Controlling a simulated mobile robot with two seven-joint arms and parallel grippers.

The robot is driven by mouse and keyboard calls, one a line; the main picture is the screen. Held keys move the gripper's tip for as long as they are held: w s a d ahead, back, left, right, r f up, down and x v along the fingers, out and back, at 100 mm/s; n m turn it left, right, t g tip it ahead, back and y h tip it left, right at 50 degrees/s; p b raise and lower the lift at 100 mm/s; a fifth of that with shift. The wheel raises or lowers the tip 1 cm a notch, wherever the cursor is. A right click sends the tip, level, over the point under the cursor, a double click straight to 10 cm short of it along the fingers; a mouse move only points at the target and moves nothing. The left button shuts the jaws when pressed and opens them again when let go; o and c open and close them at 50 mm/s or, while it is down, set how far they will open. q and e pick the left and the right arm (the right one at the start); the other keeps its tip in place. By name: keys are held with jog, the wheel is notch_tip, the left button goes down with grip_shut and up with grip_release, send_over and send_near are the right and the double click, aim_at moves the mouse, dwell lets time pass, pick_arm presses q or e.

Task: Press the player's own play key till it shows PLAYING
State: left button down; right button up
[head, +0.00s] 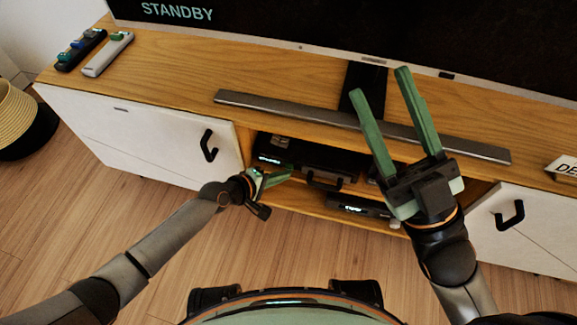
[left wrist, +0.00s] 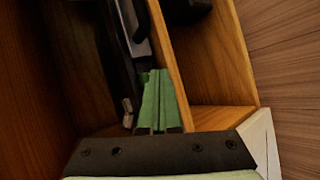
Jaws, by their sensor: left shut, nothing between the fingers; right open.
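A black device (head: 315,157) with a small lit display sits on the upper shelf of the open compartment. A second dark device (head: 352,205) with a lit display sits on the lower shelf; the display text is too small to read, and I cannot tell which one is the player. My left gripper (head: 286,173) is shut and empty at the front of the upper device, near its left end. In the left wrist view its green fingers (left wrist: 158,75) are together beside a dark device (left wrist: 128,50); contact is unclear. My right gripper (head: 381,80) is open and empty above the console, partly hiding the compartment.
The television (head: 350,30) shows STANDBY. A grey soundbar (head: 290,109) lies on the wooden console top (head: 180,75). Two remotes (head: 107,54) lie at its left end. White doors (head: 150,130) with black handles flank the compartment. A sign stands at the right.

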pick_arm(q)
jog(key=shift+s+a, duration=0.2)
jog(key=shift+s, duration=0.35)
jog(key=shift+s+a+p, duration=0.25)
jog(key=shift+s+p, duration=0.25)
jog(key=shift+s, duration=0.3)
jog(key=shift+s+a+p, duration=0.3)
jog(key=shift+s+p, duration=0.15)
jog(key=shift+s, duration=0.35)
jog(key=shift+s+a+p, duration=0.25)
jog(key=shift+s+p, duration=0.25)
jog(key=shift+s, duration=0.3)
